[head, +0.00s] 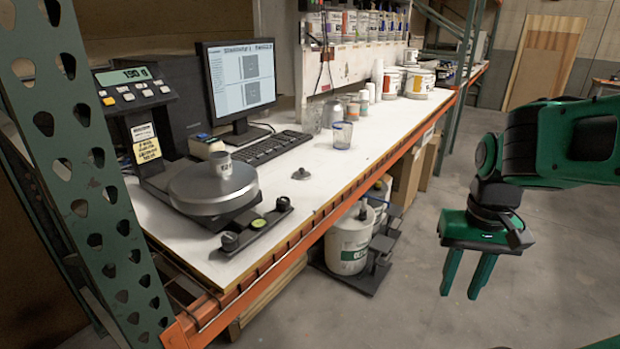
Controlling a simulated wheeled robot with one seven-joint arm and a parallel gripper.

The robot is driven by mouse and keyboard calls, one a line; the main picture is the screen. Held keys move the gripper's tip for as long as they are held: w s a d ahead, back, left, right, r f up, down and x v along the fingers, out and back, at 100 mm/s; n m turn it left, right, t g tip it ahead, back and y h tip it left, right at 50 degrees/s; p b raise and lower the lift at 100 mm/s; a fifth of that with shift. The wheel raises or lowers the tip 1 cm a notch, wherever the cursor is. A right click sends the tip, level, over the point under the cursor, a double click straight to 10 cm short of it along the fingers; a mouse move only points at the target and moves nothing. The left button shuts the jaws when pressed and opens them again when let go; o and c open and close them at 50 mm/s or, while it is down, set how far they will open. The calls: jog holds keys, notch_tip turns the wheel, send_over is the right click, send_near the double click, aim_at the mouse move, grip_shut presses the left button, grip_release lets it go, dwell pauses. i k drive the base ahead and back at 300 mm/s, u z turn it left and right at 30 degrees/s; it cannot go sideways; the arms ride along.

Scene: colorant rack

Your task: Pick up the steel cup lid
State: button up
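A small dark grey steel lid with a knob on top (301,174) lies on the white bench top, near the front orange edge. A small steel cup (221,164) stands apart from it, on the round plate of the scale (213,188) at the left. My gripper (467,291) hangs at the right over the open floor, beyond the bench edge and well away from the lid. Its two green fingers point down and stand apart with nothing between them.
A clear blue-rimmed cup (342,136) stands behind the lid. A keyboard (272,147) and monitor (240,83) are behind the scale. A green perforated upright (85,150) rises at the left. A white bucket (350,240) stands below the bench. Bench space around the lid is clear.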

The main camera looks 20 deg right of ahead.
aim_at(301, 173)
jog(key=z, duration=0.25)
jog(key=i, duration=1.2)
jog(key=u, duration=0.25)
